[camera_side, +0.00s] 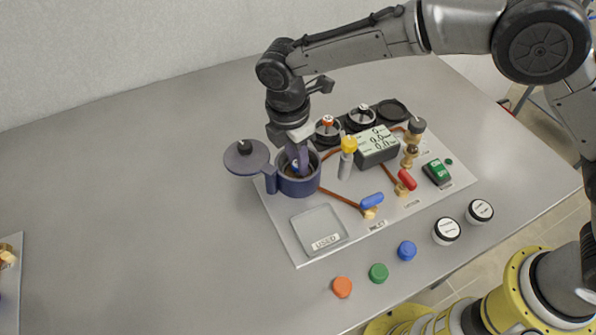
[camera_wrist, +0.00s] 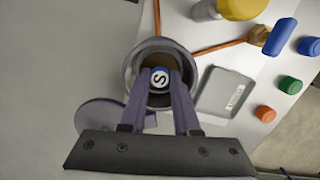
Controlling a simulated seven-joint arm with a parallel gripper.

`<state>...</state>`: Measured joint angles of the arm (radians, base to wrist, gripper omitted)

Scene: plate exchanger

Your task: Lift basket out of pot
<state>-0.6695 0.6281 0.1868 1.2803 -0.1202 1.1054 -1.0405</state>
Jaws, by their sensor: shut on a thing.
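The pot (camera_side: 298,181) is a dark blue-grey cylinder on the left part of the light board; its round lid (camera_side: 246,158) is swung open to the left. The pot's rim (camera_wrist: 131,72) shows as a ring in the wrist view. Inside it is the basket, with a blue knob marked "S" (camera_wrist: 160,79) in the middle; the rest of the basket is mostly hidden. My gripper (camera_wrist: 161,82) points down into the pot, and its two purple fingers are shut on the basket's knob. In the side view my gripper (camera_side: 298,163) reaches into the pot opening.
A square tray labelled USED (camera_side: 319,230) lies in front of the pot. A yellow-topped post (camera_side: 347,157) stands close to its right. A display box (camera_side: 376,146), a blue valve handle (camera_side: 372,199) and a red one (camera_side: 407,180) are further right.

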